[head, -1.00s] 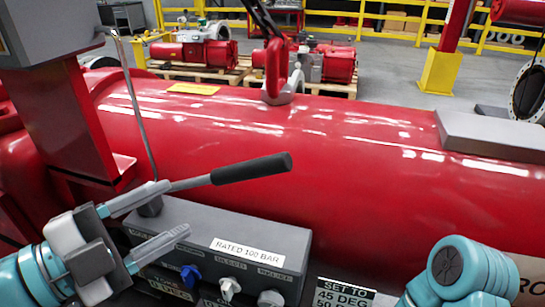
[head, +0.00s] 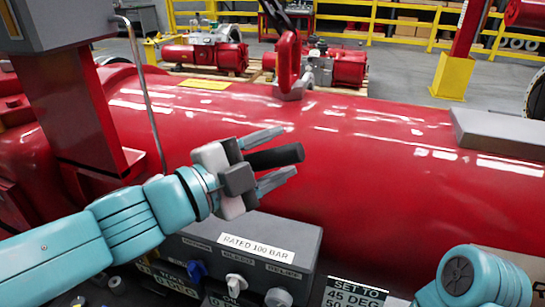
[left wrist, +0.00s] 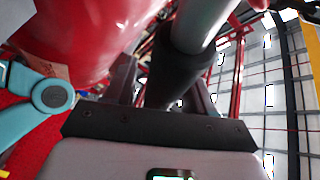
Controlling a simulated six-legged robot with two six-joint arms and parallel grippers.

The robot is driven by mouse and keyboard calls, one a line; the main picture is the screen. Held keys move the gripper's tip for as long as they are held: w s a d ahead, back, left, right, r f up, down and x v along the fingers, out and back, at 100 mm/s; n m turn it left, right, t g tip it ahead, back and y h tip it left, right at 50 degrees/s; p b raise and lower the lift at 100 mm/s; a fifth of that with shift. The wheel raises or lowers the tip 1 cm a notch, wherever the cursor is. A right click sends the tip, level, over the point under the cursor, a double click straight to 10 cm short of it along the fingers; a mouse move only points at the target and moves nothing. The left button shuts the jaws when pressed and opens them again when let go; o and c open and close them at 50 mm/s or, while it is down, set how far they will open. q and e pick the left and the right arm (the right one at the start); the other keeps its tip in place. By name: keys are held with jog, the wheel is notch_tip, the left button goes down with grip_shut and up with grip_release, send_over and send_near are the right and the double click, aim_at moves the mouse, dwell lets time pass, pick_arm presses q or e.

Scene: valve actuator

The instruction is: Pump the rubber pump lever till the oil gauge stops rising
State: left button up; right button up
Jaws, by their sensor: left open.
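The pump lever has a black rubber grip (head: 275,157) and stands out above the grey control box (head: 205,238) in the head view. My left gripper (head: 285,153) is open, its two fingers on either side of the grip, whose end shows between them. Whether a finger touches the grip cannot be told. In the left wrist view the dark grip (left wrist: 180,75) runs between the fingers. The lever's shaft is hidden behind my gripper and arm in the head view. No oil gauge can be made out. My right gripper is out of view.
A large red cylinder (head: 385,185) fills the background, with a red lifting hook (head: 288,62) on top. A thin metal rod (head: 145,90) rises at left beside a red post (head: 80,120). The box's front has knobs, a blue one (head: 196,270) among them.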

pick_arm(q)
jog(key=shift+w, duration=0.1)
grip_shut()
jog(key=f+m+b, duration=0.1)
jog(key=f, duration=0.2)
jog(key=d+f+m+y+b, duration=0.1)
jog(key=f, duration=0.1)
jog(key=d+f+m+g+b, duration=0.1)
jog(key=f+b, duration=0.1)
jog(key=f, duration=0.1)
jog(key=shift+s+d+f+y, duration=0.15)
jog(key=shift+s+f+y, duration=0.15)
jog(key=shift+s+y, duration=0.1)
jog(key=shift+f, duration=0.4)
grip_release()
jog(key=shift+r, duration=0.1)
